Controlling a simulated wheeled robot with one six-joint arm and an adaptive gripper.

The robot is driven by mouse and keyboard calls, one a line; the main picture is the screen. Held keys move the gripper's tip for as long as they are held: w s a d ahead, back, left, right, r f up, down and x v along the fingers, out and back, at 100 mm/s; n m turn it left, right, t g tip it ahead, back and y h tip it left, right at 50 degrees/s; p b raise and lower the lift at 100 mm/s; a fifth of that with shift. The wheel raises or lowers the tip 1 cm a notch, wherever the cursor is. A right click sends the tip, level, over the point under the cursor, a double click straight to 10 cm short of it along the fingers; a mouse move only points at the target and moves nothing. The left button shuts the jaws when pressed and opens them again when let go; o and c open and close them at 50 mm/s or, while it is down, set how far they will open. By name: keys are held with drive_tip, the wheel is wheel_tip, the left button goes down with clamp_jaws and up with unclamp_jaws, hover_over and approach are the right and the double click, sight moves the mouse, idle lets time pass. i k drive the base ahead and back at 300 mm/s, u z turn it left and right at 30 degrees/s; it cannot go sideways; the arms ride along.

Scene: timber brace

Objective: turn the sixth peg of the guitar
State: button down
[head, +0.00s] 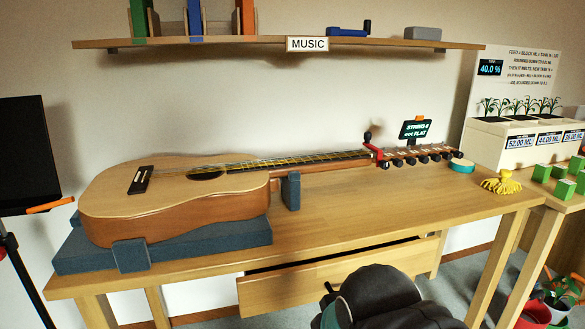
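The acoustic guitar (130,204) lies on its back on the wooden table, its body at left and its neck running right. Several dark tuning pegs (411,160) line the near side of the headstock at right. I cannot tell which peg is the sixth. A small dark display (415,130) by the headstock reads "STRING 6" and "FLAT"; its middle word is hard to read. A red and dark clamp-like piece (374,150) sits where neck meets headstock. My dark arm shows at the bottom centre, but my gripper is not visible.
Blue-grey supports (210,240) hold the guitar body, and a blue-grey block (291,192) stands under the neck. A teal round item (462,166) and yellow coiled item (501,184) lie right of the headstock. The drawer (330,279) is partly open. A shelf (230,42) hangs above.

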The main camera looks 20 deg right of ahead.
sight(397, 163)
drive_tip(key=z, duration=1.65)
drive_tip(key=k, duration=0.8)
drive_tip(key=u, duration=0.95)
drive_tip(key=i, duration=0.45)
drive_tip(key=u, duration=0.05)
